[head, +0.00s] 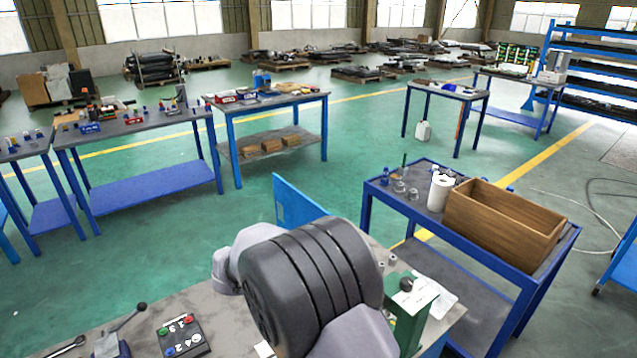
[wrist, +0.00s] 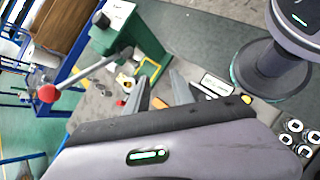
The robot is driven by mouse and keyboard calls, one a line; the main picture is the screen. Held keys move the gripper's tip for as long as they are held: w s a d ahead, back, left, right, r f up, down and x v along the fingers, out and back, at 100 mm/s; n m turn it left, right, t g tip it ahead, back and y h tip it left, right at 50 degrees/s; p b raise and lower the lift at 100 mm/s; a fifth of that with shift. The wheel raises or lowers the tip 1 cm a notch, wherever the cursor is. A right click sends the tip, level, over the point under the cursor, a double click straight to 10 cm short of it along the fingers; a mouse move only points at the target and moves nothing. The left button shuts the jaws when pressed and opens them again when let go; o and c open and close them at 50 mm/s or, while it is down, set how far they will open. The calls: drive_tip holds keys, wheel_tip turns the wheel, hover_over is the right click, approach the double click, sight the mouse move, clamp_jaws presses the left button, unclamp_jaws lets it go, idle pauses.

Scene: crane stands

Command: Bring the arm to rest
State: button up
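My arm (head: 310,280) rises over the near workbench in the head view and hides my gripper there. In the wrist view the two grey fingertips of my gripper (wrist: 160,88) stand apart, with nothing seen between them. Beyond them is the grey bench top, with a green machine (wrist: 128,42) close by. The machine has a lever with a red ball knob (wrist: 47,93). In the head view the same green machine (head: 408,318) stands just right of my arm, partly hidden by it.
A button box (head: 183,338) lies on the near workbench (head: 225,308). A blue cart (head: 480,242) at right carries a wooden box (head: 503,222) and a white roll (head: 440,192). Blue tables stand farther back. Green floor between them is clear.

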drive_tip(key=s+d+r+m+y, duration=0.75)
drive_tip(key=s+r+m, duration=0.4)
drive_tip(key=r, duration=0.25)
drive_tip(key=s+r+m+t+y, duration=0.3)
drive_tip(key=s+m+t, duration=0.1)
drive_tip(key=s+m, duration=0.4)
drive_tip(key=s, duration=0.2)
drive_tip(key=shift+s+d+r, duration=0.2)
drive_tip(key=shift+s+r, duration=0.05)
drive_tip(key=shift+s, duration=0.1)
